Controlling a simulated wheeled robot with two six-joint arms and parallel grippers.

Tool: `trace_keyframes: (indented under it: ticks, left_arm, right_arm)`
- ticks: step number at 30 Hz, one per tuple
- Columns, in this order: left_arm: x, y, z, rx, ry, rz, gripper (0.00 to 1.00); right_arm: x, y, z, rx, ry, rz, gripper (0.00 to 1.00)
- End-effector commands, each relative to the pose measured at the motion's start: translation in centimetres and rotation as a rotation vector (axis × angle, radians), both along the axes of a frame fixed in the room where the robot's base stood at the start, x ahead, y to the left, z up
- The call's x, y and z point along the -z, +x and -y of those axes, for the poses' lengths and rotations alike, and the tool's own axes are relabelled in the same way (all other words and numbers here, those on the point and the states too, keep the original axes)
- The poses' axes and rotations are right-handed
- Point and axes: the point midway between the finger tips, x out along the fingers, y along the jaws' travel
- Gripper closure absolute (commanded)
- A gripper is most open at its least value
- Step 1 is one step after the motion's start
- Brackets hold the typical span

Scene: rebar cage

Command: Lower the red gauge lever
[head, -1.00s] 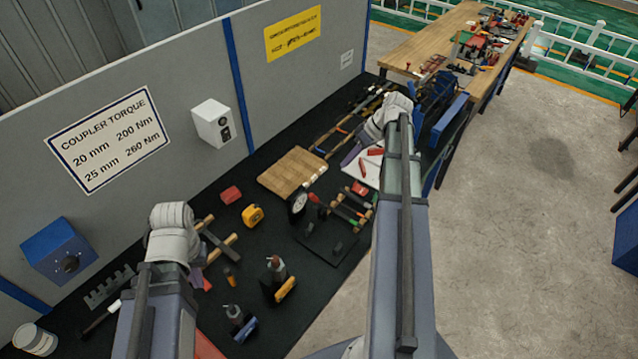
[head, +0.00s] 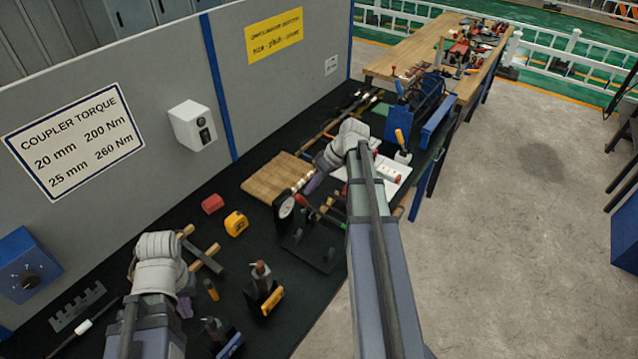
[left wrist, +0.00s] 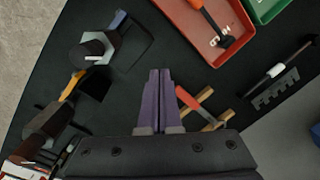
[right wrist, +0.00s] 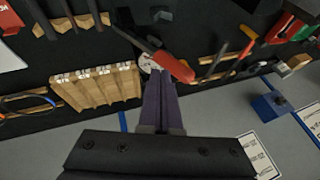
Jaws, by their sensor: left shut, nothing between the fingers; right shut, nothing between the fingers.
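The gauge (head: 287,207) has a round white dial and stands on a dark base plate on the black bench mat. Its red lever (head: 302,200) sticks up beside the dial. My right gripper (head: 311,186) is shut and empty, its purple fingers close above the lever. In the right wrist view the red lever (right wrist: 172,63) crosses just beyond the fingertips, and the dial (right wrist: 147,62) is partly hidden behind them. I cannot tell whether they touch. My left gripper (head: 186,306) is shut and empty, low over the mat at the left.
A wooden block (head: 277,177) lies behind the gauge. A yellow tape measure (head: 236,223) and a red block (head: 212,204) lie left of it. In the left wrist view, a red tray (left wrist: 190,45) holds a tool. The panel wall bounds the bench.

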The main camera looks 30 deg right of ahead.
Motion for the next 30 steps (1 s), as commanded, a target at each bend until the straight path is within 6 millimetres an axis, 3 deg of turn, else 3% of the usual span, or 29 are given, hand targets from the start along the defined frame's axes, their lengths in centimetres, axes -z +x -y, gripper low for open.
trace_keyframes:
  ticks: [17, 30]
  left_arm:
    - [0.3, 0.0, 0.0, 0.001, 0.0, 0.0, 1.0]
    - [0.0, 0.0, 0.0, 0.0, 0.0, 0.0, 1.0]
  right_arm:
    - [0.3, -0.2, -0.7, 0.0, -0.006, 0.003, 1.0]
    - [0.8, -1.3, -3.1, -0.001, -0.139, 0.056, 1.0]
